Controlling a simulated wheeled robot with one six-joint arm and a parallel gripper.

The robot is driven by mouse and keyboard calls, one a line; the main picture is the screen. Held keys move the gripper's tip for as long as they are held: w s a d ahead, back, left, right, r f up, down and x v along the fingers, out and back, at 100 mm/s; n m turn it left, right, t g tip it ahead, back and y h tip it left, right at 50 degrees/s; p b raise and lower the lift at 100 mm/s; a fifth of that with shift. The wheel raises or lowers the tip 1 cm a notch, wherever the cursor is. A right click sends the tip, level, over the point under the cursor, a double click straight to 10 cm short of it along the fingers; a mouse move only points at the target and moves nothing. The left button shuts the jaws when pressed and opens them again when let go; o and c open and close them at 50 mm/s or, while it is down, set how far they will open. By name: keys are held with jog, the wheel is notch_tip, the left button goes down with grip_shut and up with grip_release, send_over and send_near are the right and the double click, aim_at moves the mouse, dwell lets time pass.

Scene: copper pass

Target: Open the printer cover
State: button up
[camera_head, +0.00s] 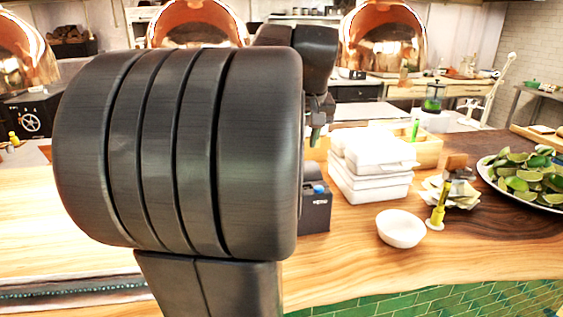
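A small dark grey box with pale lettering on its front and a blue spot on top, which looks like the printer (317,215), stands on the wooden counter just right of my arm. My arm hides its left part, and I cannot tell how its cover stands. My gripper (317,130) shows only in part behind my arm, above and behind the printer and apart from it. Its fingers are mostly hidden, so I cannot tell whether it is open or shut.
White stacked containers (370,165) stand right of the printer. A white bowl (401,228), a yellow bottle (438,212) and a plate of limes (528,178) are farther right. The wooden counter (350,270) is clear in front. Copper domes (385,40) stand behind.

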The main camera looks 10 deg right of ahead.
jog(key=x, duration=0.8)
jog(key=shift+w+f, duration=0.1)
jog(key=shift+f, duration=0.15)
jog(key=shift+r, duration=0.1)
grip_shut()
